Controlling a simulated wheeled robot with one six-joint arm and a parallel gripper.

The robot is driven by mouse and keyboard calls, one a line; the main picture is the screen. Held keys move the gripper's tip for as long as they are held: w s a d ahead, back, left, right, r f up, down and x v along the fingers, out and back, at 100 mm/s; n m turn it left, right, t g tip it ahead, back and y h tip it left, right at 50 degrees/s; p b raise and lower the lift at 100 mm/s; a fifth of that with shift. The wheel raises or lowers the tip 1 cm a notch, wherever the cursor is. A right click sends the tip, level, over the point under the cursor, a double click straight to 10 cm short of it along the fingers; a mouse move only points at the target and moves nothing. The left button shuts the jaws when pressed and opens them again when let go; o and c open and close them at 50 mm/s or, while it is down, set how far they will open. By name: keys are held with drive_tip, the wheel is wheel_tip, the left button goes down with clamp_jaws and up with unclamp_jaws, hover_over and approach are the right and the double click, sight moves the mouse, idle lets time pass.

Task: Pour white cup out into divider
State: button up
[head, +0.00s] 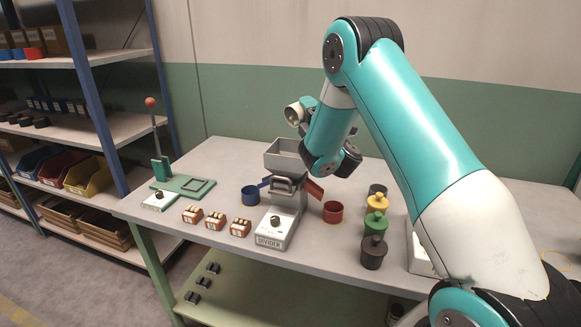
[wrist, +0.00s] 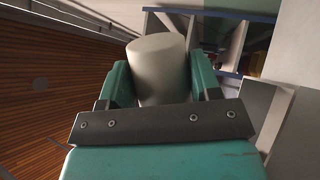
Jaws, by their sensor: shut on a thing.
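The white cup (head: 293,115) is tilted over on its side up in the air, its mouth toward the left and front in the head view. My gripper (head: 303,108) is shut on it. The wrist view shows the pale cup (wrist: 158,68) between the two green fingers of my gripper (wrist: 160,85). The cup's contents cannot be seen. The divider (head: 275,228) is a grey machine on the bench with an open hopper (head: 287,158) on top, a knob and a name plate. The cup is above the hopper, apart from it. A blue chute and a red chute slope down from the divider's sides.
A blue cup (head: 250,195) and a red cup (head: 333,212) stand beside the divider. Lidded coloured pots (head: 375,225) stand right, and a green lever press (head: 183,187) left.

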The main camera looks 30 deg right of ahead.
drive_tip(key=shift+a+r+n+t+y+b, duration=0.2)
drive_tip(key=shift+n+y+b, duration=0.35)
drive_tip(key=shift+n, duration=0.4)
drive_tip(key=shift+a+r+n+t+y+b, duration=0.1)
drive_tip(key=shift+a+r+n+y+b, duration=0.15)
drive_tip(key=shift+n+y, duration=0.55)
idle(0.6)
